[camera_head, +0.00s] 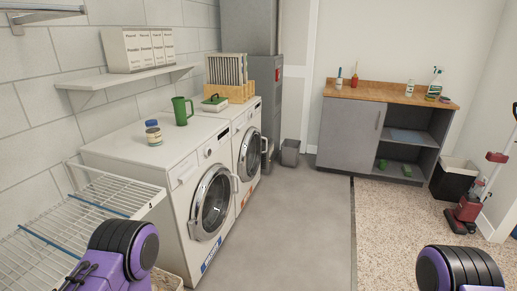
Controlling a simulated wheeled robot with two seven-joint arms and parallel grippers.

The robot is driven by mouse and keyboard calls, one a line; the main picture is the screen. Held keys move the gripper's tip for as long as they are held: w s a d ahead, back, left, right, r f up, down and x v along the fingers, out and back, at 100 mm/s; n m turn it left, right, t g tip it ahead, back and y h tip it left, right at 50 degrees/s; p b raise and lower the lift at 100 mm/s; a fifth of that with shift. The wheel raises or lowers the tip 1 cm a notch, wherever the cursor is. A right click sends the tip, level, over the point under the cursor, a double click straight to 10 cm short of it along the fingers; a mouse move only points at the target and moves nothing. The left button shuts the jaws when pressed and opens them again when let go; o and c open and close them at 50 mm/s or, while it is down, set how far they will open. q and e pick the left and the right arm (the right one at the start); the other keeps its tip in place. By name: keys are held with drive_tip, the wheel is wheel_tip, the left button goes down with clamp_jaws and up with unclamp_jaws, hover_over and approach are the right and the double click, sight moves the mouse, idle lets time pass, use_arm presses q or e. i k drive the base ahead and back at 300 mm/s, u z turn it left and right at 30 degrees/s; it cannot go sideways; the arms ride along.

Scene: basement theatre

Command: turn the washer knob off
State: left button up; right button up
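Two white front-loading machines stand side by side along the left wall. The nearer machine (178,199) has a round glass door (212,202) that looks shut, and a control panel (212,152) along its upper front edge. Small dark details show on that panel, but the knob's setting is too small to read. The farther machine (235,134) has a similar round door (250,153) and panel. Purple and black parts of my arms show at the bottom left and bottom right. Neither gripper is in view.
A white wire rack (75,222) stands left of the nearer machine. A grey cabinet (347,134) stands at the back right. The grey floor (290,215) before the machines is clear.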

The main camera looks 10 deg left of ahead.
sight(208, 151)
drive_tip(key=z, duration=0.7)
drive_tip(key=i, duration=1.6)
drive_tip(key=u, duration=0.5)
